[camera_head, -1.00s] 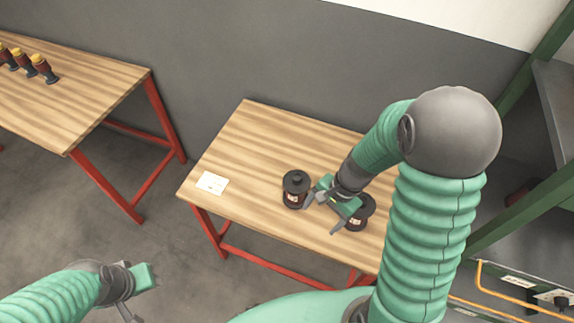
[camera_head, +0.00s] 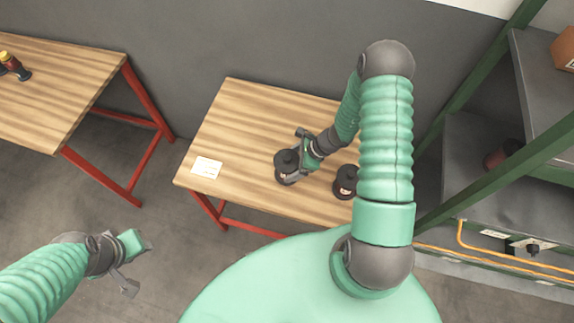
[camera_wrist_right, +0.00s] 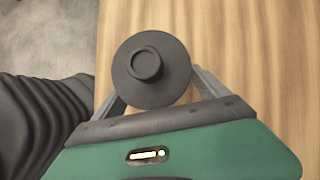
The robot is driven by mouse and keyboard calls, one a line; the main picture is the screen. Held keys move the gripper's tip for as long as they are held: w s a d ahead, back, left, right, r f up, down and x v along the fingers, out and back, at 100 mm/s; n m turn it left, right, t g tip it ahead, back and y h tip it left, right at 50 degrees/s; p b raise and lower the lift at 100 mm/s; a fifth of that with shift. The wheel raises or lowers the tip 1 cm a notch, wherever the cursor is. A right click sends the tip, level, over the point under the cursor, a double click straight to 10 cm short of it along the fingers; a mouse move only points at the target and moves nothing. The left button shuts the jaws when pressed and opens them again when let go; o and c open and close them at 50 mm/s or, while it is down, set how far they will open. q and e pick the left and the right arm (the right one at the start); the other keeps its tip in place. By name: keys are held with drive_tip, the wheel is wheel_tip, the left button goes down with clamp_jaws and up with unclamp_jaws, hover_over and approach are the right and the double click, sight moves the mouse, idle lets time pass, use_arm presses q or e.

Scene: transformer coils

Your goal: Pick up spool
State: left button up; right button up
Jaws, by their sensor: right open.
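Two dark spools with black flanges stand upright on the wooden table (camera_head: 225,125). The left spool (camera_head: 286,167) is at my right gripper (camera_head: 291,157); the other spool (camera_head: 346,181) stands to its right, partly behind my arm. In the right wrist view the left spool (camera_wrist_right: 150,68) is seen from above, with the open gripper's fingers (camera_wrist_right: 160,88) on either side of its lower part. Its flange hides part of the fingers, so contact cannot be told. My left gripper (camera_head: 138,268) is open and empty over the floor at lower left.
A white card (camera_head: 207,168) lies on the table's left part. A second wooden table (camera_head: 60,90) with red legs stands at left. A green-framed shelf (camera_head: 490,150) stands close on the right. The table's back left is clear.

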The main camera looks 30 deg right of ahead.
drive_tip(key=shift+d+x, duration=0.2)
drive_tip(key=shift+x, duration=1)
drive_tip(key=shift+a+f, duration=0.15)
drive_tip(key=shift+f, duration=0.05)
drive_tip(key=shift+a, duration=0.15)
drive_tip(key=shift+c, duration=0.4)
drive_tip(key=shift+a, duration=0.2)
drive_tip(key=c, duration=0.5)
drive_tip(key=shift+d, duration=0.3)
drive_tip(key=c, duration=1.1)
